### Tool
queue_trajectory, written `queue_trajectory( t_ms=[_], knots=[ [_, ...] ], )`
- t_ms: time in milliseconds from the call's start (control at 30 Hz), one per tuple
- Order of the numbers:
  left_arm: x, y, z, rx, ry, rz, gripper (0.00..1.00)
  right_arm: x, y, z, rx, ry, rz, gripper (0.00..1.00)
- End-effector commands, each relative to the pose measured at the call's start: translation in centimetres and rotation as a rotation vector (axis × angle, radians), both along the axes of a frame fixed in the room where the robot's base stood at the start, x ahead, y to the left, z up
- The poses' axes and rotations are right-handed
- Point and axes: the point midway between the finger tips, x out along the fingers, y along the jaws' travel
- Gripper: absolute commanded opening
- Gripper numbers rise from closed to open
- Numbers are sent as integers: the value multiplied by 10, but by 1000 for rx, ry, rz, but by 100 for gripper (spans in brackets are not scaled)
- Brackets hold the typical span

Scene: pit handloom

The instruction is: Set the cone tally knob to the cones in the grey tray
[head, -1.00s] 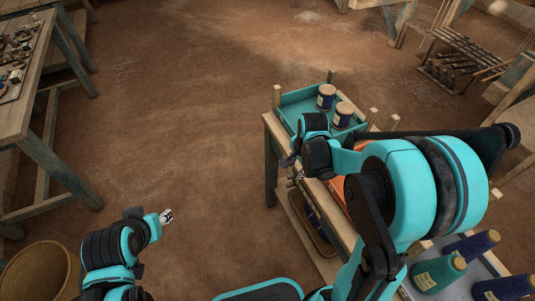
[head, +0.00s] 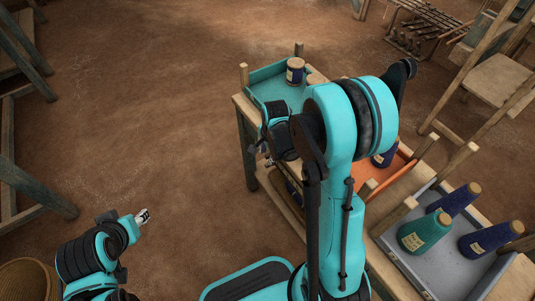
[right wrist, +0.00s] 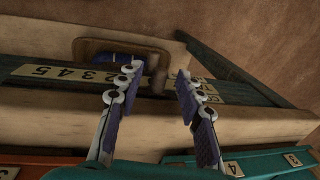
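The grey tray (head: 420,270) is at the lower right of the head view. It holds one teal cone (head: 425,233) and two navy cones (head: 455,200) (head: 491,240); part of the tray is cut off by the picture edge. In the right wrist view, a pale number strip (right wrist: 60,73) runs along the bench's dark front rail. A small brownish knob (right wrist: 158,82) seems to sit on the rail between my right gripper's fingers. My right gripper (right wrist: 156,82) is open, its fingers apart on either side. My left gripper (head: 143,216) hangs over bare floor, away from the bench; its finger gap is too small to judge.
A teal tray (head: 262,80) with a navy cone (head: 295,71) is at the bench's far end. An orange tray (head: 393,172) with a navy cone (head: 384,156) lies between. My right arm covers part of the bench. Wooden posts (head: 244,75) rise along it.

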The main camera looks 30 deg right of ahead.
Motion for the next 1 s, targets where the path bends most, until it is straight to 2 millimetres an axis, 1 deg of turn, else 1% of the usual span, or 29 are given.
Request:
queue_trajectory(
  t_ms=[33,67,100,167,367,433,533,700,800,900,1000],
  knots=[
    [0,0,0,0,0,0,40,0,0,0,0,0,0,34],
    [0,0,0,0,0,0,40,0,0,0,0,0,0,26],
    [0,0,0,0,0,0,40,0,0,0,0,0,0,16],
    [0,0,0,0,0,0,40,0,0,0,0,0,0,0],
    [0,0,0,0,0,0,40,-1,0,0,0,0,0,0],
    [0,0,0,0,0,0,40,-7,-1,0,0,0,-1,0],
    [0,0,0,0,0,0,40,-26,-5,0,-1,1,-3,0],
    [0,0,0,0,0,0,40,-66,-11,1,0,1,-4,0],
    [0,0,0,0,0,0,40,-82,-13,0,-1,1,-2,0],
    [0,0,0,0,0,0,40,-89,-13,0,-1,1,-2,0],
    [0,0,0,0,0,0,40,-90,-13,0,-1,0,-1,0]
  ],
)
